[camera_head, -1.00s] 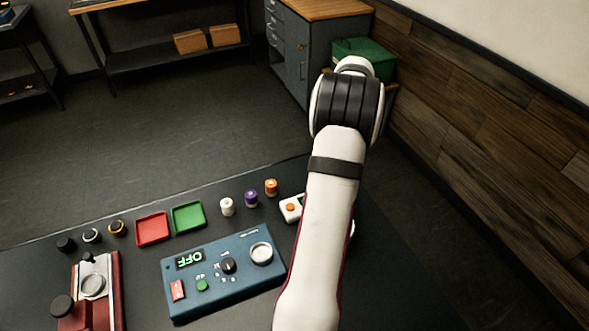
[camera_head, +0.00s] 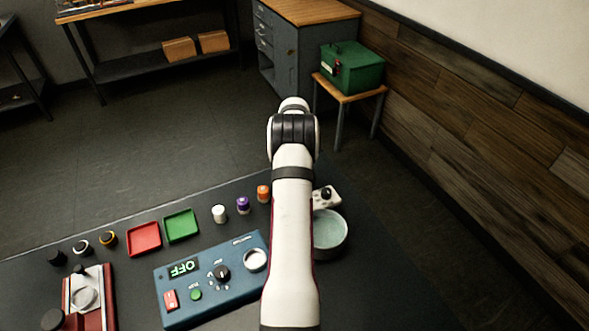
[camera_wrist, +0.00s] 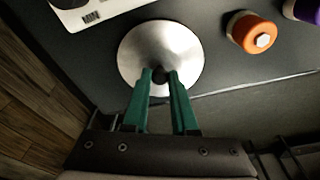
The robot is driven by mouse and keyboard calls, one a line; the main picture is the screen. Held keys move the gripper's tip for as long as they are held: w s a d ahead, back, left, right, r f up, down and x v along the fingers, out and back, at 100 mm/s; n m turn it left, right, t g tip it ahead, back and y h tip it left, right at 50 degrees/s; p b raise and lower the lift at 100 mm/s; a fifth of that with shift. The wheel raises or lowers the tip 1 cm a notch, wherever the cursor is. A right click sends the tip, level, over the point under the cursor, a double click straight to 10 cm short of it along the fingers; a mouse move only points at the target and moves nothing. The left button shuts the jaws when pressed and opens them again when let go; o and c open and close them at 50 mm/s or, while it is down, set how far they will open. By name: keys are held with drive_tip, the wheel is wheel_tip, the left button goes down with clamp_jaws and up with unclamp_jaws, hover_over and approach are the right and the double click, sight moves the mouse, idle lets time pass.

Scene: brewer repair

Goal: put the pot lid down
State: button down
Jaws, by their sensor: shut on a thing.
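The pot lid (camera_wrist: 160,50), a round silver disc with a dark knob, fills the middle of the wrist view. My gripper (camera_wrist: 160,76) has its two green fingers shut on the knob. The lid is above or on the dark bench near its far edge; I cannot tell whether it touches. In the head view my arm hides the lid and the gripper. The open pot (camera_head: 330,233), with a pale green inside, stands just right of my arm, partly hidden by it.
A white device (camera_head: 327,197) stands behind the pot. An orange-topped cylinder (camera_wrist: 252,33) is close beside the lid; purple (camera_head: 243,205) and white (camera_head: 219,213) ones stand farther left. A blue control box (camera_head: 212,280) reads OFF. Red (camera_head: 144,239) and green (camera_head: 181,226) trays are left.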

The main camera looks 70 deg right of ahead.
drive_tip(key=c, duration=0.7)
unclamp_jaws()
wheel_tip(320, 180, up, 12)
drive_tip(key=a, duration=0.2)
drive_tip(key=w+a+r+n+y, duration=0.1)
drive_tip(key=w+a+r, duration=0.25)
drive_tip(key=a, duration=0.65)
drive_tip(key=w+a+r+n, duration=0.25)
drive_tip(key=w+a, duration=0.25)
drive_tip(key=a, duration=0.4)
drive_tip(key=w+a+r+y, duration=0.1)
drive_tip(key=w+a+r, duration=0.3)
drive_tip(key=a, duration=0.6)
drive_tip(key=s+a+n, duration=0.1)
drive_tip(key=s+a, duration=0.3)
drive_tip(key=a, duration=0.5)
drive_tip(key=s+a+n, duration=0.2)
drive_tip(key=s+a, duration=0.1)
drive_tip(key=a, duration=0.6)
drive_tip(key=s+a+f+n+y, duration=0.1)
drive_tip(key=s+a+f, duration=0.1)
drive_tip(key=s+a, duration=0.5)
drive_tip(key=s, duration=0.3)
drive_tip(key=shift+s+a+f+g, duration=0.15)
drive_tip(key=shift+f+g, duration=0.15)
drive_tip(key=shift+g, duration=0.1)
